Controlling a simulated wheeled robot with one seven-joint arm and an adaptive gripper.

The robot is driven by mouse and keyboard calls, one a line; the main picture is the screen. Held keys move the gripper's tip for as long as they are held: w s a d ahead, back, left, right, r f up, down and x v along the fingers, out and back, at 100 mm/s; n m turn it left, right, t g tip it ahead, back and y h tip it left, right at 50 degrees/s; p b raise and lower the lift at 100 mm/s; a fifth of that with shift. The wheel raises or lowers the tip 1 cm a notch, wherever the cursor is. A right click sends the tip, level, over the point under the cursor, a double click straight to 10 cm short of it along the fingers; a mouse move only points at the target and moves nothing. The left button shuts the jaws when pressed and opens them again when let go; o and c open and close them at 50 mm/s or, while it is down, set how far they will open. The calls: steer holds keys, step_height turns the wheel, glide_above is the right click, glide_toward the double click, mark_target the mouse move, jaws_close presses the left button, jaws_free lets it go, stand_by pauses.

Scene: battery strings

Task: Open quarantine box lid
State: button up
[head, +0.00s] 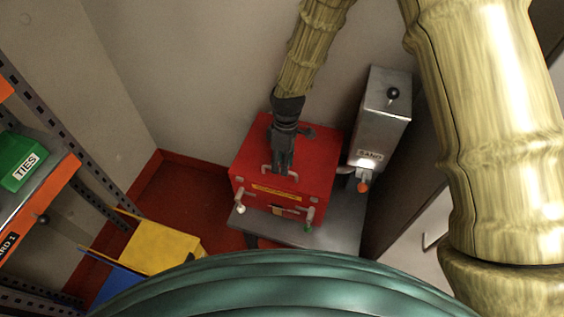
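The red quarantine box (322,160) sits on a grey metal stand (345,225) near the wall. Its lid looks closed, and a yellow label strip (276,193) runs along the front. A pale handle (266,169) shows at the front edge of the lid. My gripper (282,170) points down over the lid, with its fingertips at the handle. I cannot tell whether the fingers touch or grip it. Two pale latch-like levers hang at the front, one at the left (240,207) and one at the right (310,214).
A grey metal dispenser labelled SAND (384,125) stands close at the box's right. A yellow bin (160,240) and a blue bin (115,285) are at lower left. A shelf rack holding a green TIES bin (22,158) is at the left edge.

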steer(key=shift+s+f, duration=0.1)
steer(key=shift+f, duration=0.3)
jaws_close()
steer(key=shift+r, duration=0.1)
